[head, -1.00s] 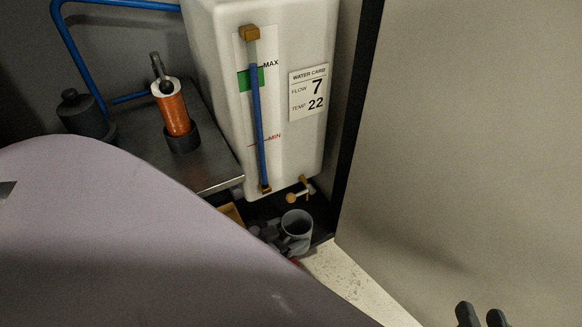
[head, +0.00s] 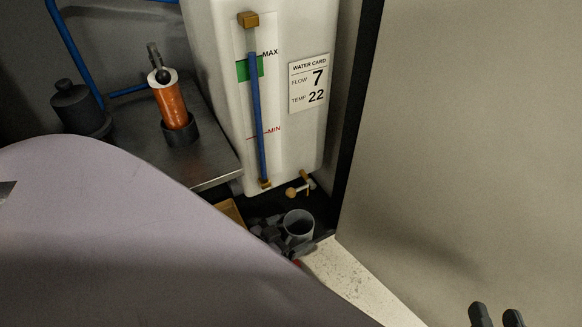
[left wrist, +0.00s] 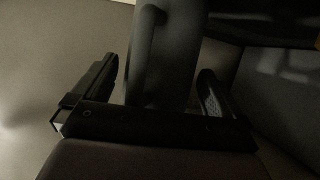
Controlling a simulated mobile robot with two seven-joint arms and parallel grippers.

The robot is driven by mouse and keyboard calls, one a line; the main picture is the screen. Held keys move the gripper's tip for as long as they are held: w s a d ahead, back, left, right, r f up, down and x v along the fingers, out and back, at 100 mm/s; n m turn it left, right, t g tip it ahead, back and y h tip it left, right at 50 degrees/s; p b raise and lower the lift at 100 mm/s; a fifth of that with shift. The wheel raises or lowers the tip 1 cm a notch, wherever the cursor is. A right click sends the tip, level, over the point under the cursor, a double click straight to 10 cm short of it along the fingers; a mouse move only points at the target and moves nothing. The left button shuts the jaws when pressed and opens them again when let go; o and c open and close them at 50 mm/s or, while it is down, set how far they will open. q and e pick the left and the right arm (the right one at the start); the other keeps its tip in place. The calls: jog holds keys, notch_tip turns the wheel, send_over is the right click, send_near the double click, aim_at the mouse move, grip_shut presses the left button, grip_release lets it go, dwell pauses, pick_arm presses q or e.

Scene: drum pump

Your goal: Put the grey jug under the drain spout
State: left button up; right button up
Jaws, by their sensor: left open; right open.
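The grey jug (head: 299,224) stands upright low in front of the white tank, mouth up. The drain spout (head: 299,188) is a small brass tap at the tank's lower edge. It appears just above the jug in the head view; I cannot tell whether the jug is directly beneath it. My left gripper (head: 272,232) is at the jug's left side, partly hidden by my arm. In the left wrist view, the open fingers (left wrist: 152,95) flank the dark jug (left wrist: 176,65), whose handle faces the camera. My right gripper (head: 497,317) is open at the bottom right, away from the jug.
The white tank (head: 280,110) carries a blue level tube and a water card (head: 308,83). A metal shelf (head: 215,165) at left holds an orange cylinder (head: 171,104) and a dark lidded pot (head: 79,105). A large beige panel (head: 460,150) bounds the right side.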

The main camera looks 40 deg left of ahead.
pick_arm(q)
jog(key=shift+s+a+r, duration=0.1)
jog(key=shift+s+r, duration=0.2)
jog(key=p+v, duration=0.5)
jog(key=v, duration=0.6)
pick_arm(e)
jog(key=a+g, duration=0.1)
jog(key=a+m+g+y, duration=0.1)
jog(key=shift+w+a+r, duration=0.1)
jog(key=shift+w+a, duration=0.25)
pick_arm(q)
jog(key=shift+s+a, duration=0.1)
jog(key=shift+s, duration=0.15)
pick_arm(e)
jog(key=shift+s, duration=0.1)
